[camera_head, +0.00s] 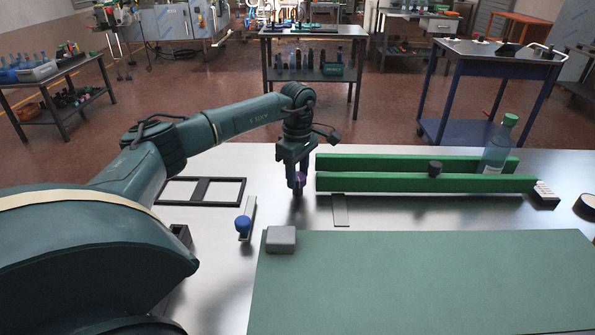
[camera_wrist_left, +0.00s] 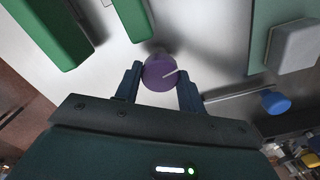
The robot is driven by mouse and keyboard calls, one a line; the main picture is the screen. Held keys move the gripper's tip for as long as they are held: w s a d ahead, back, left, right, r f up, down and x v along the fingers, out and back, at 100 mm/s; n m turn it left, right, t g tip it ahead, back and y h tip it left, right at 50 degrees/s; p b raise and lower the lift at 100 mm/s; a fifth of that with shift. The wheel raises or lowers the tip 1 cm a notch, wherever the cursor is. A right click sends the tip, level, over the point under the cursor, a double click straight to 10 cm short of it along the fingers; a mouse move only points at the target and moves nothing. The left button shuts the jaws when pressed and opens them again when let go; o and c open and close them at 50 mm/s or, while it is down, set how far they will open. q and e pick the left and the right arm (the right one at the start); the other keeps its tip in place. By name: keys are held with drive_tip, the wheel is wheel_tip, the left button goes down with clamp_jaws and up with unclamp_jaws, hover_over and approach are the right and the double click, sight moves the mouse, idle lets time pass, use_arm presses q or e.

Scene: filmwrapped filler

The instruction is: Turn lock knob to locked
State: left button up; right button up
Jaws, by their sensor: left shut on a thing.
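A round purple knob (camera_head: 299,181) stands on the metal table, left of the green rails. The knob's base is partly hidden, and no lock markings are readable. My right gripper is not in view.
Two green rails (camera_head: 430,180) run to the right, with a black knob (camera_head: 435,168) and a clear bottle (camera_head: 495,152). A blue knob (camera_head: 243,224) on a slotted plate, a black frame (camera_head: 178,190) and a grey block (camera_head: 281,239) on a green mat (camera_head: 420,285) are nearby.

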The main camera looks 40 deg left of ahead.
sight(298, 176)
use_arm(q)
drive_tip(key=shift+m, duration=1.2)
drive_tip(key=o, duration=1)
drive_tip(key=shift+c, duration=0.2)
wheel_tip(298, 176, up, 13)
drive_tip(key=shift+r, duration=0.15)
